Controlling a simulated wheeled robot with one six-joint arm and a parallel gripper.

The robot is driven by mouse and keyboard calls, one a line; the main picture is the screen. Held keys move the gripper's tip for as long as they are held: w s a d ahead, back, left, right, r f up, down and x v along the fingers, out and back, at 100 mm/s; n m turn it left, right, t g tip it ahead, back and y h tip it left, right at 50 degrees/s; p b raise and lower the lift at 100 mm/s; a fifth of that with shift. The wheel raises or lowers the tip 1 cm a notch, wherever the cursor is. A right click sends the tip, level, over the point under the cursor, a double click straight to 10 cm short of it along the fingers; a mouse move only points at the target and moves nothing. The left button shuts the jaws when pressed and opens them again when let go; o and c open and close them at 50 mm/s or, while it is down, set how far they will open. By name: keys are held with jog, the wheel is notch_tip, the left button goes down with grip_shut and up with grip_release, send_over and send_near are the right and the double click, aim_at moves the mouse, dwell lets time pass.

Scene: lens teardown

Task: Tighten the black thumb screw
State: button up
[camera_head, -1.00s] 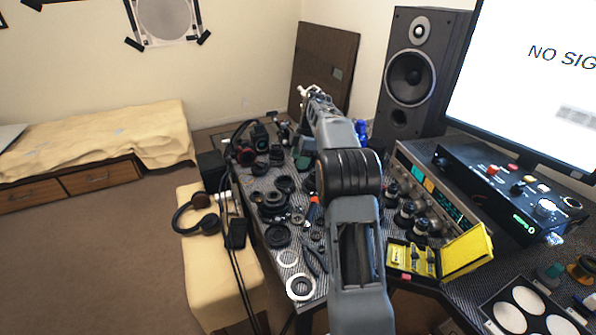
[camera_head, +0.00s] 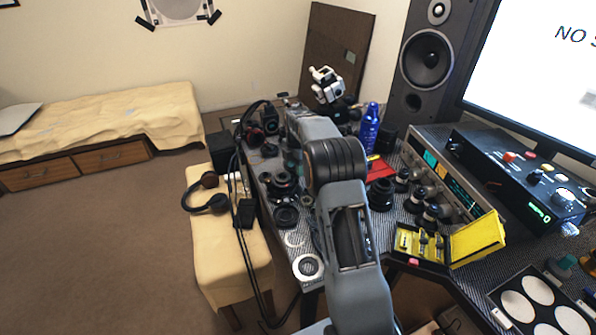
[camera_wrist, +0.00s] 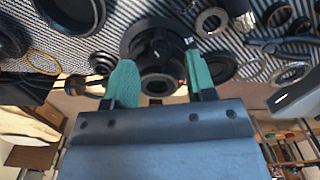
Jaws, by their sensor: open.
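In the wrist view my gripper (camera_wrist: 160,80) is open, its two green finger pads apart. A black round lens part with a ring-shaped opening (camera_wrist: 159,81) shows between and beyond the pads. I cannot tell whether the pads touch it. A small dark knob-like piece (camera_wrist: 75,84) lies left of the left pad. I cannot single out the black thumb screw with certainty in either view. In the head view my arm reaches away over the bench and hides part of it.
Black lens rings (camera_head: 285,182) lie left of my arm. A blue bottle (camera_head: 370,128), a red mat (camera_head: 379,167), an open yellow case (camera_head: 477,238) and a speaker (camera_head: 427,70) stand to the right. Headphones (camera_head: 207,200) lie on the padded bench. The floor at left is clear.

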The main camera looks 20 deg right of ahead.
jog(key=shift+f, duration=1)
jog(key=c, duration=0.9)
jog(key=shift+d, duration=0.15)
grip_shut()
jog(key=shift+r+m, duration=0.1)
jog(key=shift+m, duration=0.2)
jog(key=shift+m+p, duration=0.55)
jog(key=shift+m, duration=0.15)
jog(key=shift+m+p, duration=0.6)
jog(key=shift+m, duration=1.5)
